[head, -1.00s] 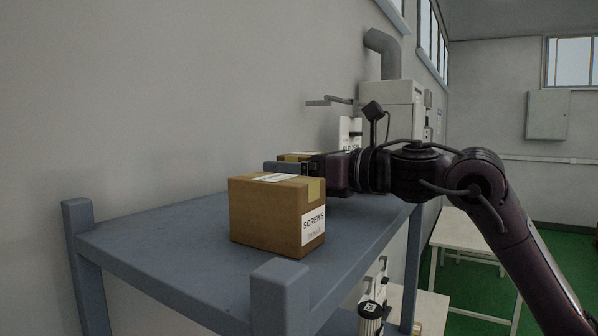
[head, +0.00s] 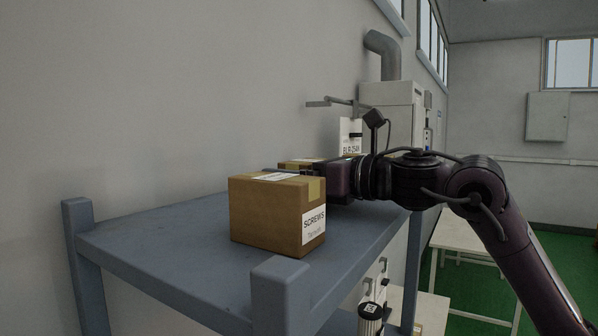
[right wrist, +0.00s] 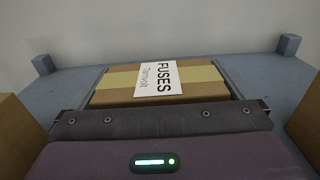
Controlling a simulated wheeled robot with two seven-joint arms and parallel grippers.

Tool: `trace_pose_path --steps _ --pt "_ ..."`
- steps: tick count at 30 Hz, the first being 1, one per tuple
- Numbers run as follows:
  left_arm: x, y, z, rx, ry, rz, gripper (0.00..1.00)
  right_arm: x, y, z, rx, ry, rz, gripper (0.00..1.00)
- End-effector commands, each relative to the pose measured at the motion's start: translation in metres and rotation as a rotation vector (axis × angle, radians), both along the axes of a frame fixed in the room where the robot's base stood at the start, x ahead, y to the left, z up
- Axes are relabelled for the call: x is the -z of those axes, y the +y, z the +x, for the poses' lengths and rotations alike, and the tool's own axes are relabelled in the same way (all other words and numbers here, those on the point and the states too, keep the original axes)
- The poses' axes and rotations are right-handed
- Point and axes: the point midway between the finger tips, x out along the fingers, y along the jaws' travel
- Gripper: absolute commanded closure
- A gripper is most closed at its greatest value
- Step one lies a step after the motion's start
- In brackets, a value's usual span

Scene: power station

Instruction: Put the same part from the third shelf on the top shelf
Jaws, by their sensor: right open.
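A brown carton labelled FUSES (right wrist: 130,92), with a tan tape strip, lies between the fingers of my right gripper (right wrist: 162,82) in the right wrist view. The fingers are open, one along each side of the carton; I cannot tell whether they touch it. In the head view my right gripper (head: 292,170) is low over the blue top shelf (head: 160,235), behind a carton labelled SCREWS (head: 270,212). That carton hides most of the fingers. Part of another carton (head: 298,163) shows behind them. My left gripper is not in view.
Brown carton sides stand close on the left (right wrist: 15,125) and right (right wrist: 307,122) of my gripper in the right wrist view. Corner posts (head: 78,215) rise above the shelf. A grey wall (head: 200,100) stands behind. The shelf's left part is bare.

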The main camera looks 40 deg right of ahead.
Motion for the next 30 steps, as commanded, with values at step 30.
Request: trace_pose_path --steps 30 --pt "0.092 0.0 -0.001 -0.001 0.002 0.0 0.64 -0.002 -0.046 -0.112 0.0 -0.001 0.0 0.0"
